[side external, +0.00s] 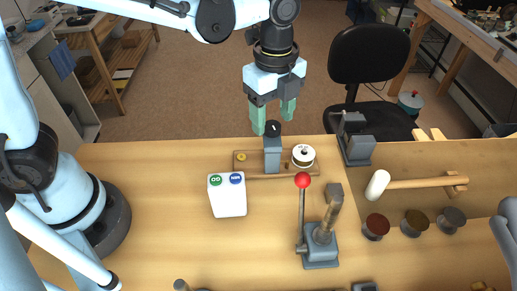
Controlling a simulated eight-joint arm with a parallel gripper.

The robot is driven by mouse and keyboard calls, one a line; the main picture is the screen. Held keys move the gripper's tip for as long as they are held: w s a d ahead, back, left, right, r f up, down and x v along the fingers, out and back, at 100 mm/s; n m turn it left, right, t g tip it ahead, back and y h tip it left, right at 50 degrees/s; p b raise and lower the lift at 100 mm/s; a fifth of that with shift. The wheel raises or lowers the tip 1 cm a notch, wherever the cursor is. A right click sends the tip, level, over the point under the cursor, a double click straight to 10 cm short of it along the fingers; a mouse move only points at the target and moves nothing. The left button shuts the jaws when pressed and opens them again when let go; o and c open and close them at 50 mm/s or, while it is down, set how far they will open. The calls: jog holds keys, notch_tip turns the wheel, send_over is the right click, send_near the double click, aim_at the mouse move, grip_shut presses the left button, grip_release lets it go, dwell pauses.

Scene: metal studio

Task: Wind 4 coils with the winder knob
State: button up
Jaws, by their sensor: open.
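The coil winder is a wooden base (243,169) with a grey upright post (273,156) in its middle. A black winder knob (273,129) sits on top of the post. A white spool (303,154) is on the right of the base, and a small brass piece (241,156) is on its left. My gripper (272,118) has green fingers, points down and is open. In the picture, its fingers are to either side of the knob and slightly above or behind it; I cannot tell the depth. No wound coils can be made out.
A white box with green and blue buttons (228,199) stands in front of the winder. A red-knobbed lever press (320,244) stands at front right. A grey vise (357,145), a white-headed mallet (420,183) and several small round pots (415,222) are to the right. The front-left bench is clear.

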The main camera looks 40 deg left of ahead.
aim_at(272, 125)
notch_tip(272, 125, up, 11)
dwell(0.4)
jog(key=shift+f, duration=0.15)
jog(key=s+a+f+n+t, duration=0.3)
jog(key=a+n, duration=0.4)
jog(key=n, duration=0.3)
jog(key=s+a+f+n+t, duration=0.3)
jog(key=a+f+n+t, duration=0.1)
jog(key=a+n, duration=0.4)
jog(key=shift+s+a+f+n, duration=0.25)
jog(key=shift+f+n, duration=0.5)
jog(key=shift+n, duration=0.45)
